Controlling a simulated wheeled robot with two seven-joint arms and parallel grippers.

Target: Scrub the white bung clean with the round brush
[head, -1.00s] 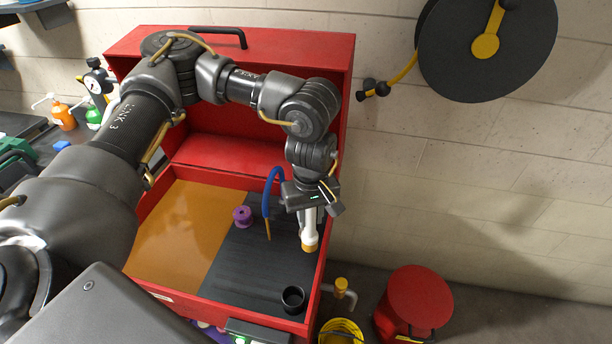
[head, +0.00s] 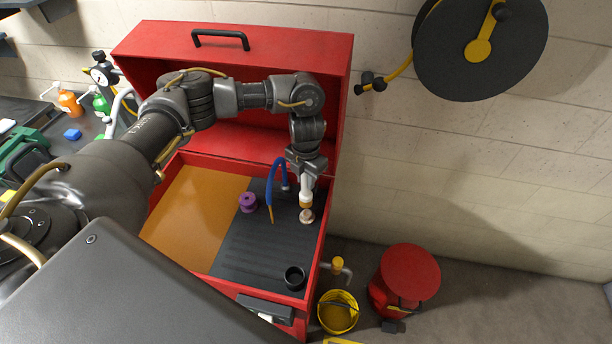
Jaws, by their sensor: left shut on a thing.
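My left gripper (head: 307,178) points down over the right side of the open red box. It is shut on the round brush (head: 306,198), which has a white handle and a tan-yellow head facing down. Directly under the brush head is a small round pale piece with brownish patches (head: 307,215), which looks like the white bung. It sits on the black ribbed mat (head: 250,250). The brush head is at or just above it; I cannot tell whether they touch. My right gripper is not in view.
A blue hooked tube (head: 271,185) stands just left of the brush. A purple spool (head: 247,202) and a black cup (head: 294,277) are also in the red box (head: 317,255). The orange-brown panel (head: 195,215) at left is bare. A yellow bucket (head: 338,314) stands outside.

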